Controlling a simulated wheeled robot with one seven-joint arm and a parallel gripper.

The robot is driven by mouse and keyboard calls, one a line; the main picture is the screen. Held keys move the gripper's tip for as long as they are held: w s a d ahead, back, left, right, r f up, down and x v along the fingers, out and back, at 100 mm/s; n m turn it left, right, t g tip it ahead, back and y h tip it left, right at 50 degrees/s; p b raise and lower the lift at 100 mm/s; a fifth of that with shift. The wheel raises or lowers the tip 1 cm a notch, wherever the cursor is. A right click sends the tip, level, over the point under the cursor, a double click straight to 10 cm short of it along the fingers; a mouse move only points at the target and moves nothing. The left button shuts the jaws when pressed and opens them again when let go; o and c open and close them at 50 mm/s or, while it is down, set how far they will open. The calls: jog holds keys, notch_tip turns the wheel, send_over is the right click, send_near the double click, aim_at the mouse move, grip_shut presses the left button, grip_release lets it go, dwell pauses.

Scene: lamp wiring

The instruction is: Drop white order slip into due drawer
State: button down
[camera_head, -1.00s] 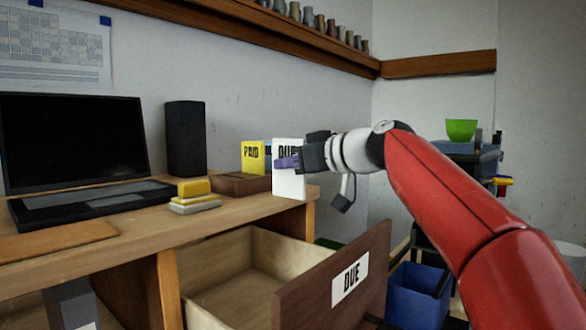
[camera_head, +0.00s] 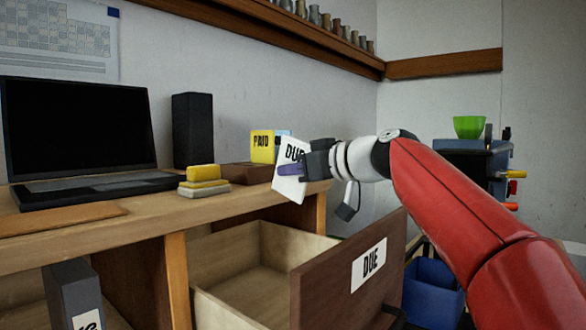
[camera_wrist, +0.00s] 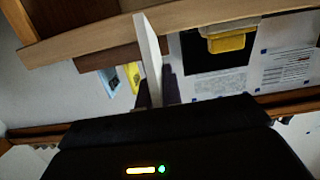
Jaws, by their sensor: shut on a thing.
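The white order slip (camera_head: 290,182), marked DUE, is held tilted by my gripper (camera_head: 291,170). The gripper is shut on it, beside the desk's right end and above the drawer's height. In the wrist view the slip (camera_wrist: 149,52) shows nearly edge-on. The due drawer (camera_head: 262,262) is pulled open below the desk, and its inside looks empty. Its dark wooden front (camera_head: 325,290) carries a white DUE label (camera_head: 369,265). In the head view the slip appears above the open drawer; I cannot tell its exact depth.
A yellow PAID slip (camera_head: 262,146) stands in a brown holder (camera_head: 246,174) on the desk. A laptop (camera_head: 80,135), a black speaker (camera_head: 192,130) and yellow and grey blocks (camera_head: 204,180) are also there. A blue bin (camera_head: 433,290) stands right of the drawer front.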

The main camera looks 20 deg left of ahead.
jog(key=c, duration=1.8)
grip_release()
jog(key=shift+w+a+f, duration=0.15)
jog(key=shift+a+f, duration=0.05)
jog(key=shift+f, duration=0.3)
jog(key=shift+w+a+f, duration=0.15)
jog(key=shift+f, duration=0.35)
jog(key=o, duration=0.3)
jog(key=shift+r, duration=0.15)
jog(key=b+v, duration=0.1)
jog(key=v, duration=0.7)
jog(key=shift+r+b, duration=0.25)
jog(key=shift+b, duration=0.05)
jog(key=shift+a, duration=0.1)
